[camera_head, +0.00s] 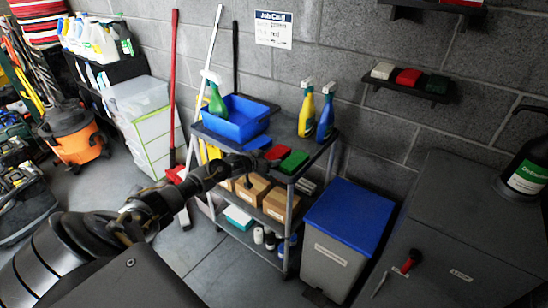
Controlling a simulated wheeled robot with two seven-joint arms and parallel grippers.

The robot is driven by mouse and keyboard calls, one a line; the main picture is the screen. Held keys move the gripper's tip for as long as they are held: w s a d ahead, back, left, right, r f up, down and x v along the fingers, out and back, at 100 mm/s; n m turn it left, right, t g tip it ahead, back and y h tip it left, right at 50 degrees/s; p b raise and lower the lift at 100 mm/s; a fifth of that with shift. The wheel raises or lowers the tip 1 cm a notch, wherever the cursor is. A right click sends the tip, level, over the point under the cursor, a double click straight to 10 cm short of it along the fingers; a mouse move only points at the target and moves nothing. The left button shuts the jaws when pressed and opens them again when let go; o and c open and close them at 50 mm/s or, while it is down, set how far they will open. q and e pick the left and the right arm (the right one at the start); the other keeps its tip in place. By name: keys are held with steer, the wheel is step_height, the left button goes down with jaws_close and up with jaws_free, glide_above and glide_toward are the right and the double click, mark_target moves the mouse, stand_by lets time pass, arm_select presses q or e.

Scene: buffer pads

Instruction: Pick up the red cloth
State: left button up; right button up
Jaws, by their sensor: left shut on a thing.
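A red cloth (277,152) shows at the front edge of the trolley's top shelf (318,150), between a blue cloth (258,142) and a green cloth (293,162). My left gripper (265,159) reaches in from the lower left and is shut on the red cloth at its near edge. The fingertips are small and dark here, and I cannot tell whether the cloth is clear of the shelf. My right gripper is out of view.
A blue tub (236,122) with a green spray bottle, a yellow bottle (306,112) and a blue bottle (326,114) stand on the trolley. A blue-lidded bin (345,225) is to its right. A wall shelf (405,90) holds white, red and green pads.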

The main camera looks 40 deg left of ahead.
arm_select(q)
steer(key=shift+r, duration=0.15)
steer(key=shift+r, duration=0.3)
step_height(320, 180, up, 2)
steer(key=shift+r+b, duration=0.1)
steer(key=shift+b, duration=0.55)
steer(key=s+a+r, duration=0.2)
steer(key=s+r, duration=0.3)
steer(key=s, duration=0.1)
steer(key=s+a+r+b, duration=0.1)
steer(key=s+a+r, duration=0.1)
steer(key=s+r, duration=0.3)
steer(key=shift+s+a, duration=0.35)
steer(key=shift+s, duration=0.8)
